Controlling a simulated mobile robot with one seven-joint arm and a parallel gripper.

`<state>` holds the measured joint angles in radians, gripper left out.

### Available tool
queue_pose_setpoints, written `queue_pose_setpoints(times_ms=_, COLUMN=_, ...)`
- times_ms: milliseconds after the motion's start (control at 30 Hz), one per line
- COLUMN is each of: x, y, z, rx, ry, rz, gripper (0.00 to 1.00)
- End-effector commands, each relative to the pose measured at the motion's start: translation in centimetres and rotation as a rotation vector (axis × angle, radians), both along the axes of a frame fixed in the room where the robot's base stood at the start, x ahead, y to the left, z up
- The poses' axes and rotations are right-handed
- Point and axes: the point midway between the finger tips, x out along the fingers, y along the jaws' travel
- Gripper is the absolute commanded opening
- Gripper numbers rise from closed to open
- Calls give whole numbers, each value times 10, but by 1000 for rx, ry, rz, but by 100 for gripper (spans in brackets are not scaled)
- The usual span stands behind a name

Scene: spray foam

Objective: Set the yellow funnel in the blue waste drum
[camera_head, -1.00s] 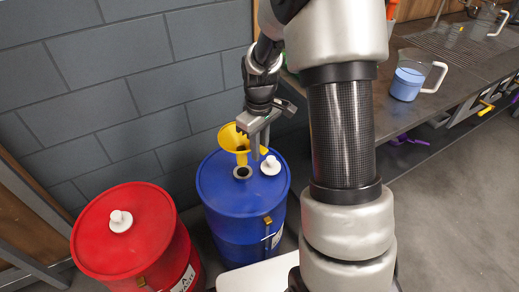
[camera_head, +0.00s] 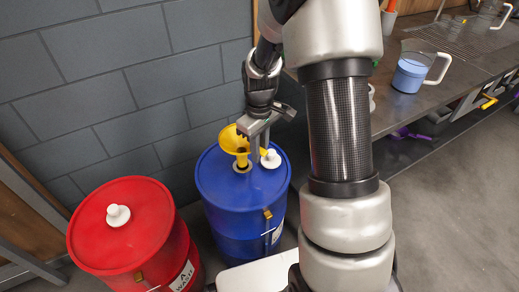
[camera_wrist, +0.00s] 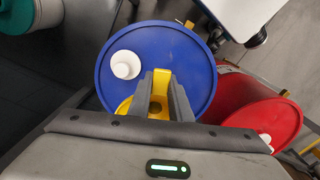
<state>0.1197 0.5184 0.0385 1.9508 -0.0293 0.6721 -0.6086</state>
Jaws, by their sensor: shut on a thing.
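The yellow funnel (camera_head: 231,140) is over the top of the blue waste drum (camera_head: 226,182), spout down. Its spout is at the round opening in the lid; I cannot tell how far it reaches in. My gripper (camera_head: 259,150) is shut on the funnel, just above the lid. In the wrist view, my gripper (camera_wrist: 160,88) has a yellow part of the funnel (camera_wrist: 161,80) between its fingers, and they hide much of the bowl. The blue drum's lid (camera_wrist: 185,58) lies below. A white cap (camera_head: 271,158) stands on the lid beside the funnel.
A red drum (camera_head: 150,235) with a white cap (camera_head: 117,215) stands left of the blue drum. A block wall (camera_head: 120,80) is close behind. A bench (camera_head: 400,112) at right holds a pitcher of blue liquid (camera_head: 408,76).

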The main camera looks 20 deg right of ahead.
Motion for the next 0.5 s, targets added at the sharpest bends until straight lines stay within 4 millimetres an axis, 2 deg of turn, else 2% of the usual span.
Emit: queue_pose_setpoints(times_ms=500, x=0, y=0, z=-8, rx=0, ry=0, rz=0, gripper=0)
